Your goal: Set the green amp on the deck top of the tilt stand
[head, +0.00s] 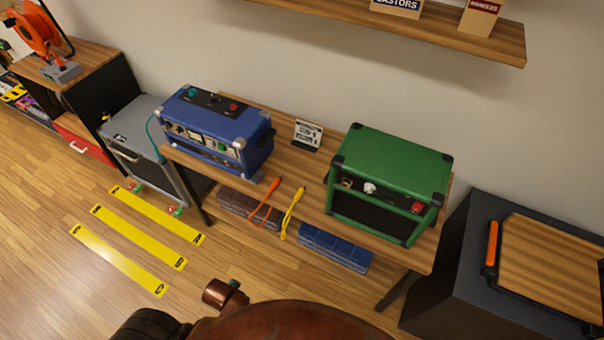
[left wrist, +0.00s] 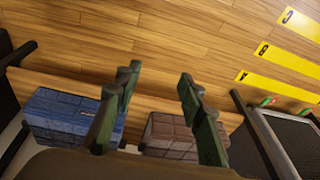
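The green amp (head: 385,185) stands on the wooden table (head: 300,165), right of centre in the head view, its front knobs and dark grille facing me. A flat wooden deck (head: 555,262) with an orange bar along its left edge lies on a dark box at far right. It looks like the tilt stand's deck top, and nothing shows on its visible part. My left gripper (left wrist: 160,78) shows only in the left wrist view, its dark green fingers apart with nothing between them. The amp is not in that view. My right gripper is not in view.
A blue amp (head: 217,130) and a small card (head: 307,134) stand on the table. An orange and a yellow cable tool (head: 293,212) lie by its front edge. Blue (head: 335,247) and brown blocks sit below. A grey framed cabinet (head: 140,135) stands left; yellow strips mark the floor.

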